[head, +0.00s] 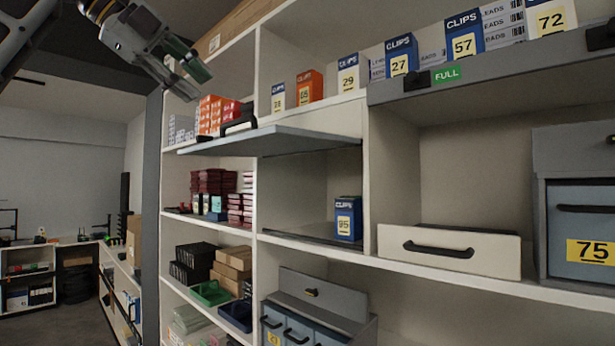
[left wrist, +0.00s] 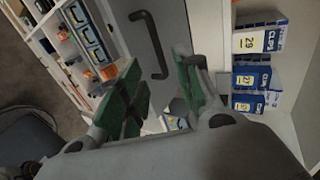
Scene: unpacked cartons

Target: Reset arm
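My left gripper (head: 191,82) is raised at the upper left of the head view, in front of the shelf's top. Its green-padded fingers are apart with nothing between them. The left wrist view also shows this open gripper (left wrist: 160,90). A grey flap door (head: 285,139) stands out roughly level from the shelf, below and right of the gripper. Its black handle (head: 238,124) shows beyond the fingers in the left wrist view (left wrist: 151,42), apart from them. My right gripper is in neither view.
A blue CLIPS box (head: 348,219) stands in the compartment under the flap. Several clip boxes (head: 401,55) line the shelf above. A white drawer (head: 450,252) and a grey bin (head: 582,228) are at right. Open floor (head: 70,325) shows at lower left.

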